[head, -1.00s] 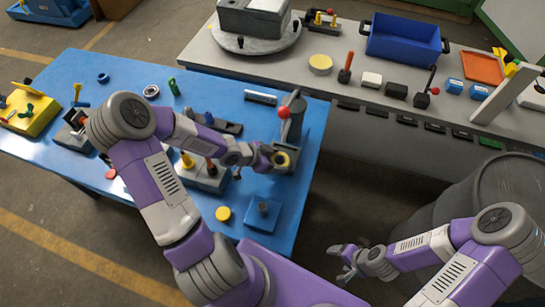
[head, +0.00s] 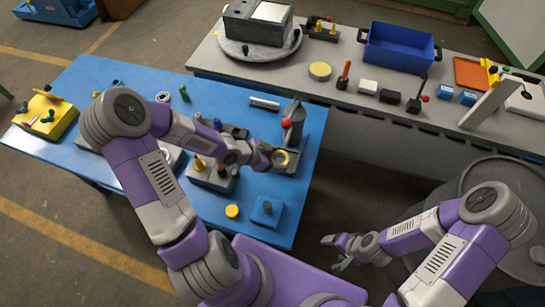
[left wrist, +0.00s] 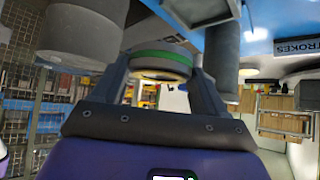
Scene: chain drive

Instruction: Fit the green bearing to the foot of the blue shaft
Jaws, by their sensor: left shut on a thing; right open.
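My left gripper (head: 268,154) is at the grey press at the right part of the blue table. In the left wrist view its fingers (left wrist: 163,88) are shut on a round ring with a green band, the green bearing (left wrist: 162,57). In the head view the bearing cannot be told apart from a yellow ring (head: 281,157) at the gripper's tip. A small blue peg (head: 217,124), possibly the blue shaft, stands behind my left forearm, partly hidden; its foot does not show. My right gripper (head: 343,248) is open and empty, low in front of the table.
The press (head: 294,125) has a lever with a red ball (head: 286,124), close to my left gripper. A grey bench (head: 335,88) stands behind.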

